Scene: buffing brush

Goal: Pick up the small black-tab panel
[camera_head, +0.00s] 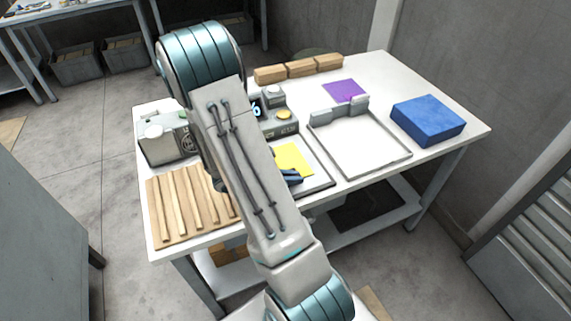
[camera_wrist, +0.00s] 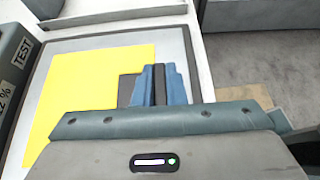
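A flat yellow panel (camera_head: 293,158) lies on a light tray, partly hidden by my arm in the head view. In the wrist view the yellow panel (camera_wrist: 95,85) fills the left middle, with a dark tab-like patch (camera_wrist: 127,90) at its right edge. My gripper (camera_wrist: 158,72) has blue fingers close together over that edge, right beside the dark patch. Black shows between the fingers; I cannot tell whether it is finger pads or part of the tab. In the head view my gripper (camera_head: 291,178) is low over the panel's near side, mostly hidden by my arm.
A display device (camera_head: 280,127) stands behind the tray. A slatted wooden rack (camera_head: 185,205) and a grey-white device (camera_head: 165,140) are at left. A shallow white tray (camera_head: 360,150), a purple sheet (camera_head: 345,90), a blue block (camera_head: 428,120) and wooden blocks (camera_head: 300,68) occupy the right and back.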

